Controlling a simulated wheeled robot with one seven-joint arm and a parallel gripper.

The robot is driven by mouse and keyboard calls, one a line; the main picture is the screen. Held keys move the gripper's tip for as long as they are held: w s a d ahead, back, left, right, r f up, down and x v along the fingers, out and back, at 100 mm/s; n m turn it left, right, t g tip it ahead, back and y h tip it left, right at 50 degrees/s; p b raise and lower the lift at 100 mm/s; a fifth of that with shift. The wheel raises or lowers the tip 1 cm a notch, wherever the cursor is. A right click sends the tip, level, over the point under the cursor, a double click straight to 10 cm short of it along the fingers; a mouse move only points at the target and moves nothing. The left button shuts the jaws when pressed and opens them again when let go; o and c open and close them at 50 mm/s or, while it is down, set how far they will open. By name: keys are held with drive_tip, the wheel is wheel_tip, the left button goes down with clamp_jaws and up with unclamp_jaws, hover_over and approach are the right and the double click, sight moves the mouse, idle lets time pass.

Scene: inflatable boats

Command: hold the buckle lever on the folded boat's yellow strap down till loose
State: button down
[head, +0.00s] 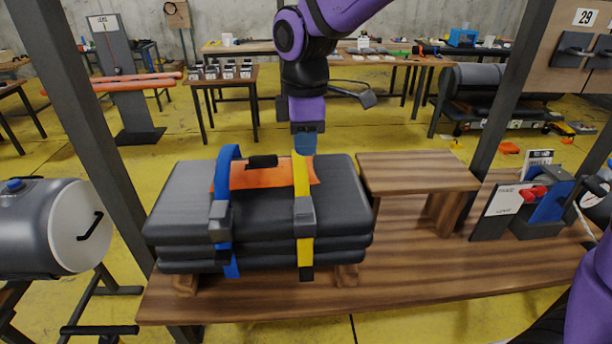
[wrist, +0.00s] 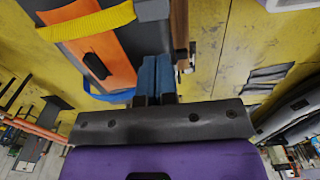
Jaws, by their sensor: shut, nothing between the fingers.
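The folded boat (head: 345,200) is a dark grey stack on the wooden bench, with an orange patch and black handle on top. Its yellow strap (head: 302,178) runs over the top and hangs down the front, with a grey buckle (head: 304,211) at the front upper edge. The lever's position is too small to tell. My gripper (head: 305,150) points down above the boat, in line with the strap's upper end and apart from the buckle. In the wrist view its blue fingers (wrist: 155,72) are together and empty; the yellow strap (wrist: 85,22) crosses the upper left.
A blue strap (head: 223,185) with its own grey buckle (head: 220,215) lies left of the yellow one. A low wooden stand (head: 418,170) is right of the boat. Dark posts (head: 85,110) flank the bench (head: 430,275), whose front right is clear.

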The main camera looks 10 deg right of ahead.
sight(305, 209)
wheel_tip(305, 209, down, 14)
drive_tip(key=shift+r, duration=0.25)
idle(0.5)
